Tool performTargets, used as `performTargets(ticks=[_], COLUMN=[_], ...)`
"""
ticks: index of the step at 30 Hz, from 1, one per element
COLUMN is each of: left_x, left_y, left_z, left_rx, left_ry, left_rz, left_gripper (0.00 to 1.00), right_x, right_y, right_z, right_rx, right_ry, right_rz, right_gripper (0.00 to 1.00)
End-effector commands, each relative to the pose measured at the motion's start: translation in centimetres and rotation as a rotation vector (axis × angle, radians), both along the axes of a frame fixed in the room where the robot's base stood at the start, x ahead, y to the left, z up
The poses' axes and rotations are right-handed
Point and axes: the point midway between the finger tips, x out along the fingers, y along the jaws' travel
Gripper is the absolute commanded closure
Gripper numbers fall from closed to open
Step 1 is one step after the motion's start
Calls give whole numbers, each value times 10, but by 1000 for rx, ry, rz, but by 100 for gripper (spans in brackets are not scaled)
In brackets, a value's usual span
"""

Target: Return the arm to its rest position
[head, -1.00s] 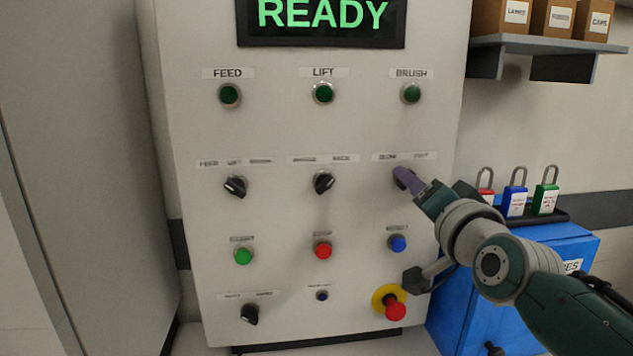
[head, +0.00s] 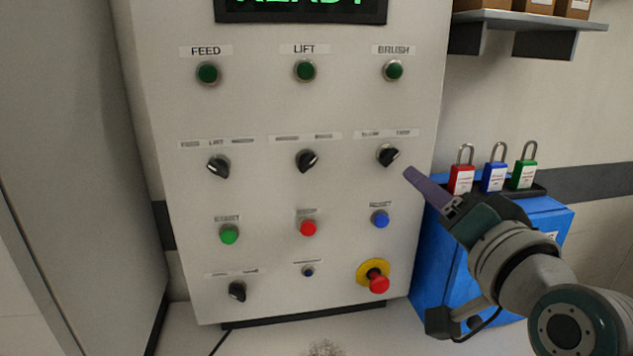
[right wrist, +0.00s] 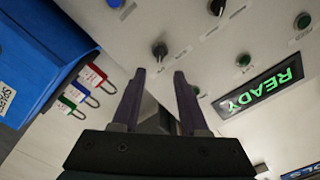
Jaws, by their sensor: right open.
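My right gripper (head: 408,174) is in front of the right side of the control panel (head: 260,120), apart from the selector knob marked SLOW at its left end (head: 388,155). In the right wrist view its two purple fingers (right wrist: 166,78) stand apart with nothing between them. The black knob (right wrist: 159,50) shows beyond the fingertips. My right arm comes in from the lower right in the head view. My left gripper is not in view.
A blue cabinet (head: 430,265) with red (head: 462,179), blue (head: 495,176) and green (head: 524,173) padlocks on top stands right of the panel, close to my right arm. A red emergency button (head: 379,284) sits low on the panel. A shelf (head: 520,22) hangs at upper right.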

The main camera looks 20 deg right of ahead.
Motion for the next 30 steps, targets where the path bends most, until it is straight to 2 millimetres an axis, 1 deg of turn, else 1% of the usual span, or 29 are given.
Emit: performTargets(ticks=[20, 22, 23, 26, 29, 30], left_x=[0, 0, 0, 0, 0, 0], left_y=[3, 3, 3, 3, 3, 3], left_z=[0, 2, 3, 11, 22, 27], left_rx=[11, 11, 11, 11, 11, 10], left_ry=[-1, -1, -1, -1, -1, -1], left_rz=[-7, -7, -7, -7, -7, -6], left_gripper=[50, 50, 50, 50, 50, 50], right_x=[-1, -2, -2, -9, -29, -43], right_y=[1, 4, 7, 28, 60, 73], right_z=[0, 0, -1, -7, -22, -29], right_rx=[-1, -10, -21, -88, -207, -265], right_ry=[1, 17, 36, 156, 360, 457], right_rz=[1, 14, 27, 113, 253, 316], right_gripper=[56, 56, 56, 56, 56, 56])
